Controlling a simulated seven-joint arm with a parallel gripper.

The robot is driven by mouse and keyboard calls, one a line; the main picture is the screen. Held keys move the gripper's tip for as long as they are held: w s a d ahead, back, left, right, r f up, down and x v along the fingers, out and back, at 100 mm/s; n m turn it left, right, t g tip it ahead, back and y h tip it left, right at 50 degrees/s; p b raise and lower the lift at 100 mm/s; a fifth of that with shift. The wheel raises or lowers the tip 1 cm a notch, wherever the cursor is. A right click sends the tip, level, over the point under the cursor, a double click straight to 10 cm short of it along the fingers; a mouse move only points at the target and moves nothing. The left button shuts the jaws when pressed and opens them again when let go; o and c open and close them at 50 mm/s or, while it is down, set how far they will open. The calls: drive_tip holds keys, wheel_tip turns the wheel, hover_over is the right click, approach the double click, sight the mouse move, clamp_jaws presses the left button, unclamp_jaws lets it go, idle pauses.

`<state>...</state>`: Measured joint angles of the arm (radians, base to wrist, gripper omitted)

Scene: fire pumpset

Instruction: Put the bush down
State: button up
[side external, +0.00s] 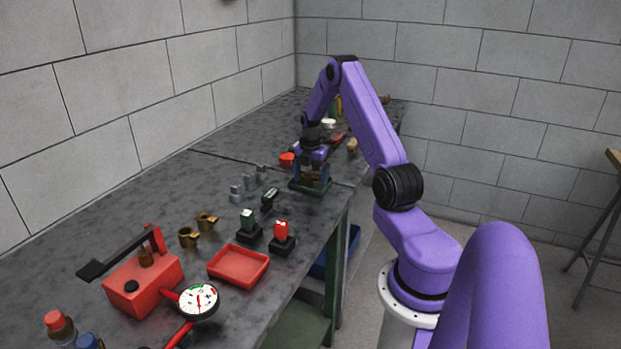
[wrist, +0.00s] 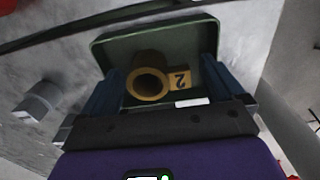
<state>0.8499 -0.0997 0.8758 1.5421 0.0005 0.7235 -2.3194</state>
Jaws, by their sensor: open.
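The bush is a brass ring (wrist: 148,84) with a flat tab marked "2". In the wrist view it sits in a shallow green tray (wrist: 195,38), its round opening facing the camera. My gripper (wrist: 162,70) is open, with one blue finger on each side of the bush and gaps showing between them. In the side view my gripper (side external: 311,178) points down over the green tray (side external: 318,193) near the bench's right edge. The bush is mostly hidden there by the fingers.
Small grey blocks (side external: 249,181) stand left of the green tray. Two brass pieces (side external: 188,237), a red tray (side external: 238,264), a red hand pump (side external: 143,285) and a dial gauge (side external: 199,302) are nearer the camera. Red items stand behind my gripper.

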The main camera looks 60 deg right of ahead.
sight(310, 177)
wheel_tip(310, 177, up, 12)
drive_tip(key=w+a+r, duration=0.1)
drive_tip(key=w+a, duration=0.1)
drive_tip(key=a, duration=0.5)
drive_tip(key=w+a+r, duration=0.2)
drive_tip(key=a, duration=0.6)
drive_tip(key=s+a+r+m, duration=0.2)
drive_tip(key=s+a, duration=0.1)
drive_tip(key=a, duration=1.4)
drive_tip(key=s+a+r+m, duration=0.1)
drive_tip(key=s+a+m, duration=0.1)
drive_tip(key=s+a, duration=0.85)
drive_tip(key=s+a+f+m, duration=0.1)
drive_tip(key=s+a, duration=0.1)
drive_tip(key=s, duration=1.3)
drive_tip(key=shift+a+f, duration=0.15)
drive_tip(key=shift+a, duration=0.25)
